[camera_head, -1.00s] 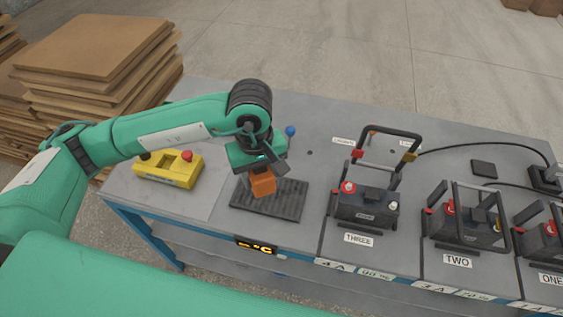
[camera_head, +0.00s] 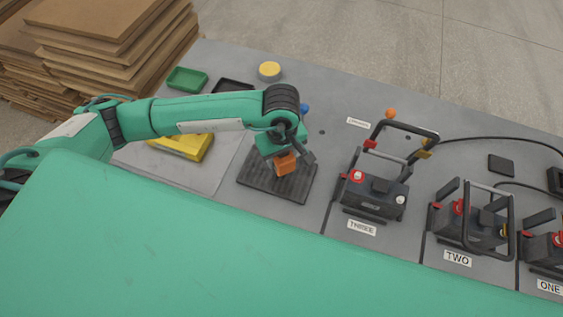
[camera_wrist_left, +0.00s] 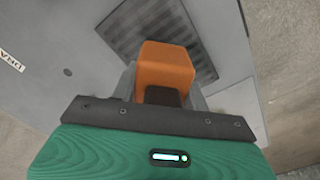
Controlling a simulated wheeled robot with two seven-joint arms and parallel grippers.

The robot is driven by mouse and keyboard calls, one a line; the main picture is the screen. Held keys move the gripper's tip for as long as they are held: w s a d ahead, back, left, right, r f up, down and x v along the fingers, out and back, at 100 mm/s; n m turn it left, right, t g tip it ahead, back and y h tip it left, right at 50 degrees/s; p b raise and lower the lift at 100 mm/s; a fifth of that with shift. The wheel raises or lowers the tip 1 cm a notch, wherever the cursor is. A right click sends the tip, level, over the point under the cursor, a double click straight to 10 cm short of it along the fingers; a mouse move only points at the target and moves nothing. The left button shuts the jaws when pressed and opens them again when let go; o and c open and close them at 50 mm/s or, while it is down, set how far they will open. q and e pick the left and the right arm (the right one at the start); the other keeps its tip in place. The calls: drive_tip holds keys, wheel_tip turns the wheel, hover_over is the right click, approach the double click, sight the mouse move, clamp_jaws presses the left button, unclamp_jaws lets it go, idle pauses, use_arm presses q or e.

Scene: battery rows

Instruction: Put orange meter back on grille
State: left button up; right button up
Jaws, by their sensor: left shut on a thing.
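The orange meter (camera_head: 286,164) is a small orange block held by my left gripper (camera_head: 287,157). My left gripper is shut on it. In the left wrist view the meter (camera_wrist_left: 166,68) sits between the fingers, in front of the dark grille. The grille (camera_head: 262,183) is a dark ribbed mat on the grey table. The meter shows over the grille's upper right part; whether it touches cannot be told. The grille also shows in the left wrist view (camera_wrist_left: 130,28), partly hidden by the meter. My right gripper is not in view.
Battery units THREE (camera_head: 374,195), TWO (camera_head: 470,225) and ONE (camera_head: 545,248) stand to the right with raised handles. A yellow box (camera_head: 185,146) lies left, partly under my arm. A green tray (camera_head: 187,79) and yellow round thing (camera_head: 269,70) are at the back. A blue knob (camera_head: 304,108) is behind the gripper.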

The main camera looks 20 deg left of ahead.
use_arm(q)
wheel_tip(320, 180, down, 2)
wheel_tip(320, 180, down, 3)
drive_tip(key=shift+f+p, duration=0.15)
drive_tip(key=shift+p, duration=0.4)
drive_tip(key=shift+f, duration=0.1)
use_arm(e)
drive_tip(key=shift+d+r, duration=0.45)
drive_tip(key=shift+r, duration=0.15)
use_arm(q)
drive_tip(key=shift+f, duration=0.15)
drive_tip(key=o, duration=1.2)
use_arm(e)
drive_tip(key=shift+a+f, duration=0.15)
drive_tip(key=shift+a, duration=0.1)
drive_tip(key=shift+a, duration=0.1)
